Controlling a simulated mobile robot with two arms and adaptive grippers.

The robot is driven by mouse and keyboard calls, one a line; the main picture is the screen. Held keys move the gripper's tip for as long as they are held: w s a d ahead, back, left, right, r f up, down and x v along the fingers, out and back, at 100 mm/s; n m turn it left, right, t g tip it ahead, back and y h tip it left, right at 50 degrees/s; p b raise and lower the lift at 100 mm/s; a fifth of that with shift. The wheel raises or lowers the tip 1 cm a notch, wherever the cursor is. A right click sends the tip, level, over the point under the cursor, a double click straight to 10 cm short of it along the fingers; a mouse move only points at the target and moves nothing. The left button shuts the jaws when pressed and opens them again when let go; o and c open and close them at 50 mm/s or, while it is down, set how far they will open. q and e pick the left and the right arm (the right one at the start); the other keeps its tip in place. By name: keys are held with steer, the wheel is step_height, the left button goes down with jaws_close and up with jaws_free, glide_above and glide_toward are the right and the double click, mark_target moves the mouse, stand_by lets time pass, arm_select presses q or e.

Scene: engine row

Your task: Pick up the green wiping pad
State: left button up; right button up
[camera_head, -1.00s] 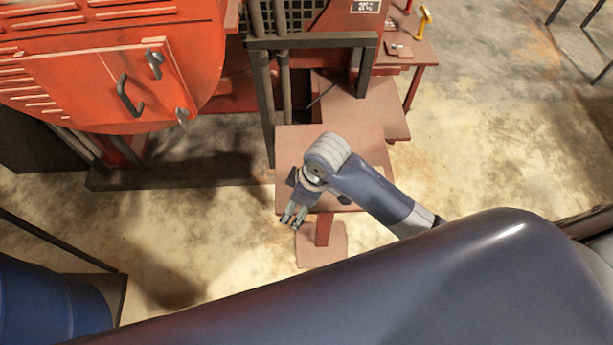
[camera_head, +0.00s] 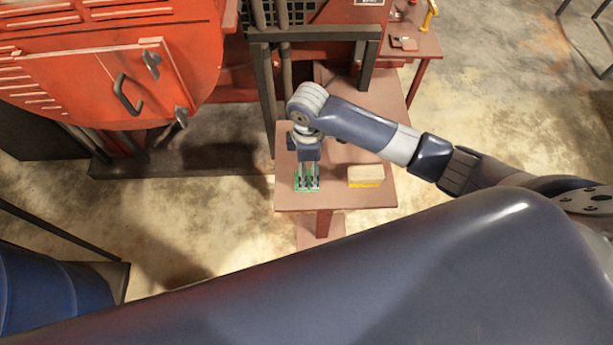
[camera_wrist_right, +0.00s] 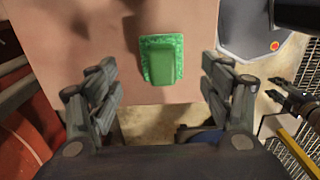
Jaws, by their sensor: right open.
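The green wiping pad (camera_wrist_right: 161,60) lies flat on the small red-brown table (camera_head: 340,196). In the head view the pad (camera_head: 298,183) shows only in part, as green around and between the fingers. My right gripper (camera_head: 307,184) is over it, with its fingers pointing down toward the pad. In the right wrist view the fingers stand wide apart to the left and right of the pad, and nothing is between them in a grip. I cannot tell the exact height of the fingertips above the table. My left gripper is not in view.
A cream block with a yellow base (camera_head: 366,175) lies on the same table, right of the pad. A red engine housing (camera_head: 110,70) and dark posts stand behind and left. A blue drum (camera_head: 50,300) is at lower left. The floor in front is clear.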

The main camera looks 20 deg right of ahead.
steer(key=shift+a+f+p, duration=0.1)
steer(key=shift+f+p, duration=0.25)
steer(key=shift+f, duration=0.25)
step_height(320, 180, down, 3)
steer(key=shift+s+a+f+p, duration=0.1)
steer(key=shift+a+f+p, duration=0.05)
steer(key=shift+p, duration=0.35)
steer(key=shift+f, duration=0.45)
steer(key=c, duration=1.1)
